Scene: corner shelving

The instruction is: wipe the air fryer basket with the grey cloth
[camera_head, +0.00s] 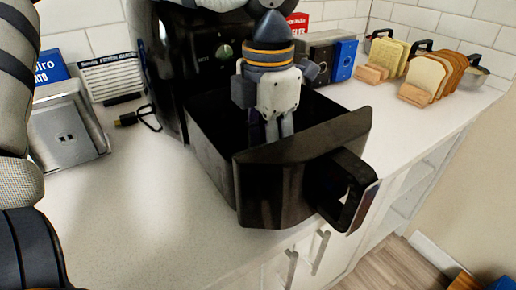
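The black air fryer (222,58) stands on the counter with its basket (212,150) pulled out toward the front right. The basket's handle (347,192) faces right. My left gripper (278,128) points down into the basket, its fingers close together. The fingertips go behind the basket's front wall, so whether they hold anything is hidden. I see no grey cloth; the basket floor is mostly out of sight. My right gripper does not show.
A toaster-like metal appliance (68,132) and a black cable plug (127,119) are left of the fryer. Bread slices in wooden holders (427,78) stand at the back right. The counter (150,215) in front is clear; its edge runs below the handle.

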